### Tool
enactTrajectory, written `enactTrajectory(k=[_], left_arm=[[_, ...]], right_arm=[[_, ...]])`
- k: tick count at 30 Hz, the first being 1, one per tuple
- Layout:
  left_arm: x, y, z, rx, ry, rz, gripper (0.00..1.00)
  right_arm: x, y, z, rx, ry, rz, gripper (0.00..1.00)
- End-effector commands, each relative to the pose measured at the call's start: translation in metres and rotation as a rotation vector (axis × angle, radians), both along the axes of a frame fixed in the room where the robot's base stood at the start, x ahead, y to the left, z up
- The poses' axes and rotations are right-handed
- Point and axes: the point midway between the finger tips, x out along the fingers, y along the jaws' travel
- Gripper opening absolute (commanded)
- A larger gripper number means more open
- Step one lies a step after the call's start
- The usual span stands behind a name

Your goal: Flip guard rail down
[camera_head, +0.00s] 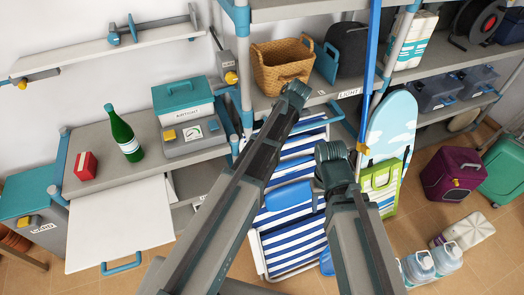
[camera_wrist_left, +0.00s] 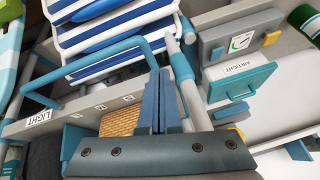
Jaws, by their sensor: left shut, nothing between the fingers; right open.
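In the left wrist view a blue bar with bent ends (camera_wrist_left: 90,65), which looks like the guard rail, runs along the front of the shelf labelled LIGHT. It lies on the outer side of the shelf edge, towards the striped chair; its exact angle is unclear. In the head view my left arm hides much of that shelf front. My left gripper (camera_head: 297,92) is at the shelf front by the wicker basket (camera_head: 282,64); its fingers are together and empty in the left wrist view (camera_wrist_left: 165,100). My right gripper (camera_head: 333,160) is open, lower and to the right, before the chair.
A blue-and-white striped folding chair (camera_head: 290,245) stands below the shelf. A tall blue pole (camera_head: 371,60) and a surfboard-shaped board (camera_head: 391,125) are to the right. A workbench at left holds a green bottle (camera_head: 123,135) and a teal-lidded box (camera_head: 183,97).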

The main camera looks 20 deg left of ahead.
Motion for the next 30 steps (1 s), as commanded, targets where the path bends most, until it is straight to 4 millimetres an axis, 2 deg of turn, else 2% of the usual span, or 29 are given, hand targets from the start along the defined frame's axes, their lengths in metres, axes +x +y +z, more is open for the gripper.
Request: enactTrajectory(k=[1, 3, 18, 24, 30], left_arm=[[-0.013, 0.004, -0.002, -0.007, 0.018, -0.008, 0.0], [-0.026, 0.007, -0.005, -0.016, 0.043, -0.025, 0.0], [-0.113, 0.017, -0.023, -0.095, 0.207, -0.162, 0.0], [-0.134, 0.017, -0.028, -0.118, 0.244, -0.202, 0.0], [-0.142, 0.016, -0.029, -0.127, 0.259, -0.22, 0.0]], right_arm=[[0.0, 0.0, 0.0, 0.0, 0.0, 0.0, 0.5], [0.0, 0.0, 0.0, 0.0, 0.0, 0.0, 0.5], [0.0, 0.0, -0.005, 0.0, 0.0, 0.0, 0.5], [0.0, 0.0, -0.006, 0.0, 0.0, 0.0, 0.5], [0.0, 0.0, -0.006, 0.0, 0.0, 0.0, 0.5]])
